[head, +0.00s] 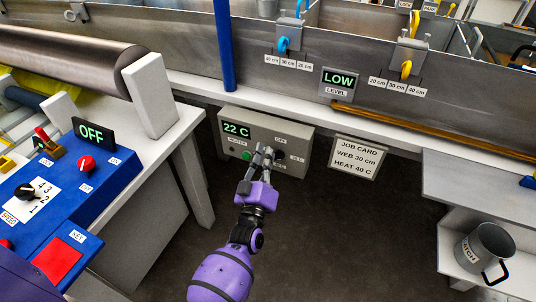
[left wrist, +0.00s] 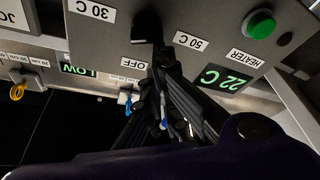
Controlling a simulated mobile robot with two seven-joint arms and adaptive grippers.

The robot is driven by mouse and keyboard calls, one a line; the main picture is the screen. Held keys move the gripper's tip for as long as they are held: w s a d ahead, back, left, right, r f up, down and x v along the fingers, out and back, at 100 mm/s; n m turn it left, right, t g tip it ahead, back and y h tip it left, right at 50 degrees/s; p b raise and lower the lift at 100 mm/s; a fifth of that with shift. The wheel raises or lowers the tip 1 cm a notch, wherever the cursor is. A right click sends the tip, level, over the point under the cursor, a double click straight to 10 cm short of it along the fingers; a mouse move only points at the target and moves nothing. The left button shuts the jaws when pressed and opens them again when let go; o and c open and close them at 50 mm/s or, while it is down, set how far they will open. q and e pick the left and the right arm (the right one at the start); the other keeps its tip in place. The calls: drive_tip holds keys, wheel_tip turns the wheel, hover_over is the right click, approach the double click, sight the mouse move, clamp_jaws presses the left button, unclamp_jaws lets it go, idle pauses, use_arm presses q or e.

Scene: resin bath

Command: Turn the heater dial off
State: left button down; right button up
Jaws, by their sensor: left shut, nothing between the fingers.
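The heater box (head: 262,127) is a grey panel under the bath's edge, with a lit 22 C display (head: 236,129). My left gripper (head: 263,153) is shut and empty in front of it, hiding most of the dial in the head view. In the left wrist view, which is upside down, the black dial (left wrist: 147,26) sits among the labels 30 C, OFF (left wrist: 137,64) and 50 C. The shut fingertips (left wrist: 164,62) appear close beside the dial; I cannot tell whether they touch it. Where the dial points is unclear. My right gripper is not in view.
A green button (left wrist: 260,24) is on the heater box near the display. A job card (head: 358,157) hangs to its right. A blue control desk (head: 80,195) stands at the left, and a shelf with a grey jug (head: 487,250) at the right. The floor between is clear.

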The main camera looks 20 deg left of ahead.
use_arm(q)
drive_tip(key=n, duration=0.3)
drive_tip(key=n+g+y+p, duration=0.1)
drive_tip(key=shift+a+f, duration=0.35)
drive_tip(key=shift+f, duration=0.05)
drive_tip(key=n, duration=0.1)
drive_tip(key=n+g, duration=0.1)
drive_tip(key=f+n+y+p, duration=0.1)
drive_tip(key=n, duration=0.1)
drive_tip(key=shift+a, duration=0.25)
drive_tip(key=n+p, duration=0.1)
drive_tip(key=n, duration=0.1)
drive_tip(key=f+n+g, duration=0.1)
drive_tip(key=n, duration=0.1)
drive_tip(key=shift+a+f+g+p, duration=0.1)
drive_tip(key=shift+f+g+p, duration=0.05)
drive_tip(key=shift+g+p, duration=0.2)
drive_tip(key=shift+f+n, duration=0.15)
drive_tip(key=shift+n, duration=0.35)
drive_tip(key=shift+a, duration=0.1)
